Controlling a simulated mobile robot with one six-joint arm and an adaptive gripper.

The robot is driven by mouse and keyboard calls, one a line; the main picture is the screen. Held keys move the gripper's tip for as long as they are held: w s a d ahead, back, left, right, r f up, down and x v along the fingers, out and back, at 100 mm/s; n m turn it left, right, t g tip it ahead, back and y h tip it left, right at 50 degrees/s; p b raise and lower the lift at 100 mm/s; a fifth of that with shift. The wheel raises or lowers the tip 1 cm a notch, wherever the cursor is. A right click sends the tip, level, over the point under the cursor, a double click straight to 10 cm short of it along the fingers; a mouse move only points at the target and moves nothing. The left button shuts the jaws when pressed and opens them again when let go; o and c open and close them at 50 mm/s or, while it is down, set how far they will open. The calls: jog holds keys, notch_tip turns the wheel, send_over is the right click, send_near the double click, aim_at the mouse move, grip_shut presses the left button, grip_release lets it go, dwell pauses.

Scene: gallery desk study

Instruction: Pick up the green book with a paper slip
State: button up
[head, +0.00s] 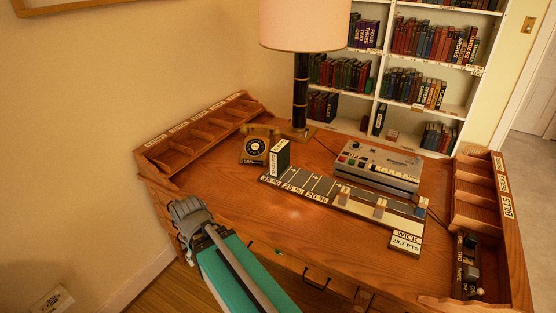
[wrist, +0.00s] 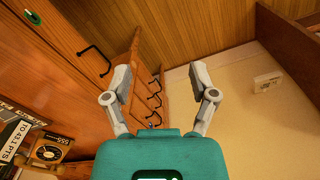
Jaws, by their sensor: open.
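A dark green book (head: 279,158) stands upright on the desk, beside the telephone, in the head view. A pale label or slip shows on it, but I cannot tell which. My gripper (head: 186,211) is near the desk's left front corner, well apart from the book. In the wrist view my gripper (wrist: 162,84) has its two fingers spread with nothing between them. They point towards the drawer fronts and floor. A dark block with a white "TO 43.1 PTS" label (wrist: 15,137) shows at the lower left there; I cannot tell whether it is the book.
The telephone (head: 257,146) is left of the book and the lamp (head: 301,95) behind. A grey machine (head: 378,168) and a marked strip (head: 325,190) lie to the right. Wooden racks (head: 200,132) edge the desk. The front desktop is mostly clear. Bookshelves (head: 395,105) stand behind.

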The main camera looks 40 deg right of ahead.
jog(key=shift+o, duration=0.8)
jog(key=w+d+r+m+t+h, duration=0.1)
jog(key=w+d+m+h, duration=0.3)
jog(key=w+d, duration=1)
jog(key=d+m+t+b, duration=0.1)
jog(key=d+m, duration=0.1)
jog(key=d, duration=0.2)
jog(key=shift+w+m+h, duration=0.3)
jog(key=shift+w, duration=0.1)
jog(key=m+t+h, duration=0.2)
jog(key=m+h, duration=0.5)
send_near(279, 146)
jog(key=shift+s+a+r+b, duration=0.4)
jog(key=shift+s+a+r, duration=0.3)
jog(key=shift+a+r, duration=0.25)
jog(key=shift+f, duration=0.2)
jog(key=b+x, duration=0.3)
jog(key=x, duration=0.4)
jog(key=shift+w+f+b, duration=0.2)
jog(key=shift+w+b, duration=0.05)
jog(key=shift+b, duration=0.15)
jog(key=shift+w+d+f, duration=0.15)
jog(key=shift+d+f, duration=0.05)
jog(key=shift+d, duration=0.3)
